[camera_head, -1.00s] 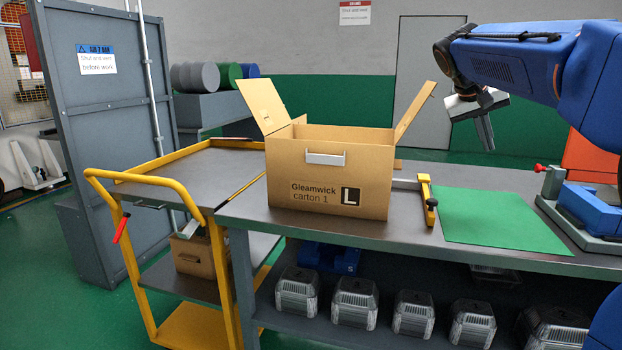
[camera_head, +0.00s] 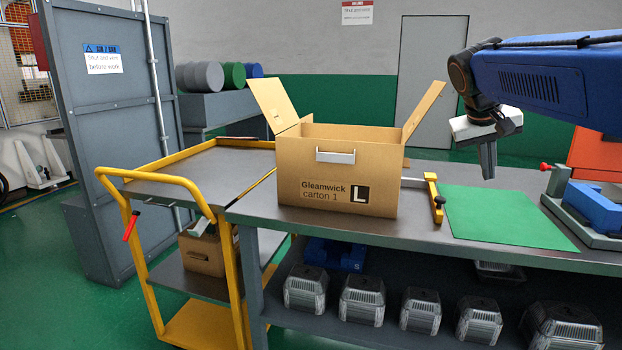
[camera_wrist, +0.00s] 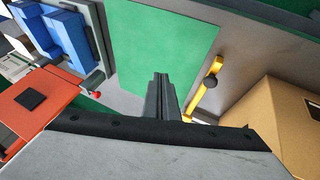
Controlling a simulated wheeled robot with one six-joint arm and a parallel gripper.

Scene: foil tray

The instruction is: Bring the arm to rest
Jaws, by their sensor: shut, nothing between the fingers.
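My gripper (camera_head: 488,160) is shut and empty. It hangs pointing down from my blue arm, above the far edge of the green mat (camera_head: 505,215) in the head view. In the wrist view the closed fingers (camera_wrist: 161,98) show in front of the green mat (camera_wrist: 160,45), touching nothing that I can see.
An open carton (camera_head: 335,185) marked "Gleamwick carton 1" stands on the grey bench, left of a yellow stop (camera_head: 434,197). A blue fixture (camera_head: 597,205) stands right of the mat. A yellow cart (camera_head: 150,178) stands at left.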

